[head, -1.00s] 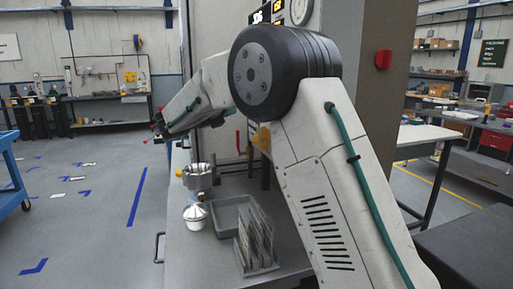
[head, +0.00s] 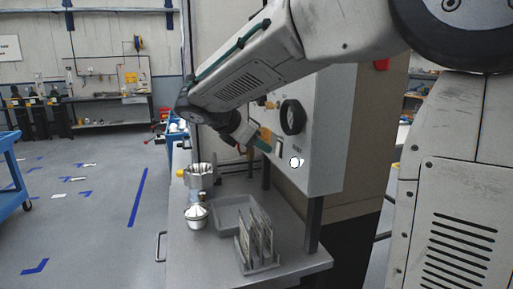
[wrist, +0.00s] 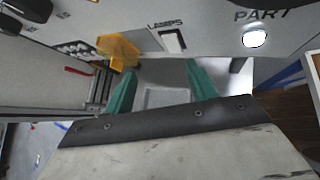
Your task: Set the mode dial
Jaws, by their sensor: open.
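A large round black dial (head: 292,117) sits on the front of the light grey control panel (head: 318,150). I cannot read a mode label beside it. My gripper (head: 262,143) is open and empty, lower and left of the dial, close to the panel face. In the wrist view the teal fingers of my gripper (wrist: 160,85) are spread apart with nothing between them. Black knob-like parts (wrist: 32,10) are cut off at the wrist view's top left, and I cannot tell whether one is the mode dial.
The panel carries a yellow part (wrist: 118,50), a switch marked LAMPS (wrist: 172,40) and a lit white lamp under PART (wrist: 255,38). Below are a metal housing (head: 200,176), a white-lidded pot (head: 196,217), a grey tray (head: 222,222) and a rack of plates (head: 257,245).

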